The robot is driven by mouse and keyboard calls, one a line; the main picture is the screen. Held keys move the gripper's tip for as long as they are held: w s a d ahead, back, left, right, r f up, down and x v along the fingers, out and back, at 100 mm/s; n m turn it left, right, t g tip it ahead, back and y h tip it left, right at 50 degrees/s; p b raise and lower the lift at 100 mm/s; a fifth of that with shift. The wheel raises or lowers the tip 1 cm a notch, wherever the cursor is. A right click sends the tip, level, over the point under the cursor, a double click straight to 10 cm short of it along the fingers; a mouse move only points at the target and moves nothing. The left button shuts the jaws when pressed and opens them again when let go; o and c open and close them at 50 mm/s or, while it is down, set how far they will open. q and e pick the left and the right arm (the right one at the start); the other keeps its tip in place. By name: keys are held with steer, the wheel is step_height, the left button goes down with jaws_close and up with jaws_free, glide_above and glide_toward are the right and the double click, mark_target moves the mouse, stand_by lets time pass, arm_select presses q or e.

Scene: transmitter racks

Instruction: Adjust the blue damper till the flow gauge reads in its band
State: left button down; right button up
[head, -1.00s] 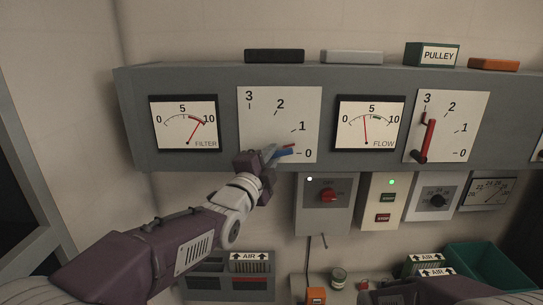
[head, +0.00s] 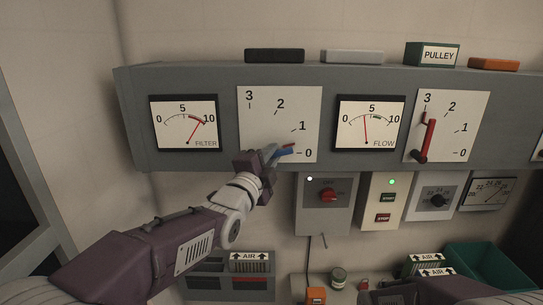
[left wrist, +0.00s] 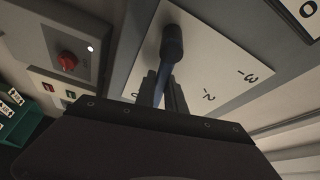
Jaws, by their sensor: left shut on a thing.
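The blue damper lever (head: 285,153) sits on the white scale plate (head: 258,115) marked 0 to 3, low on the plate near 0. My left gripper (head: 268,158) is shut on it; the fingers partly hide it. The left wrist view shows the blue lever (left wrist: 160,86) between the fingers (left wrist: 166,98), with a dark rounded pivot end (left wrist: 172,42). The flow gauge (head: 370,130) is right of the plate. Its red needle stands a little left of 5, left of the green band. My right gripper does not show; only part of my right arm is at the bottom right.
A red lever (head: 429,138) on a second scale plate (head: 457,120) is further right. A switch box with a red knob (head: 327,195) and a start-stop box (head: 384,205) hang below the panel.

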arm_select(q)
steer(key=n+b, duration=0.1)
steer(key=b, duration=0.1)
steer(key=n+t+b, duration=0.1)
steer(key=b, duration=0.1)
steer(key=r+n+b, duration=0.1)
steer(key=b, duration=0.1)
steer(key=shift+a+t, duration=0.25)
steer(key=shift+t, duration=0.05)
steer(key=shift+r+n+y, duration=0.3)
steer(key=shift+r+n, duration=0.05)
steer(key=shift+n, duration=0.15)
steer(key=shift+a+r, duration=0.15)
steer(key=shift+r, duration=0.1)
steer(key=c, duration=1.4)
jaws_free()
steer(key=shift+w+f, duration=0.15)
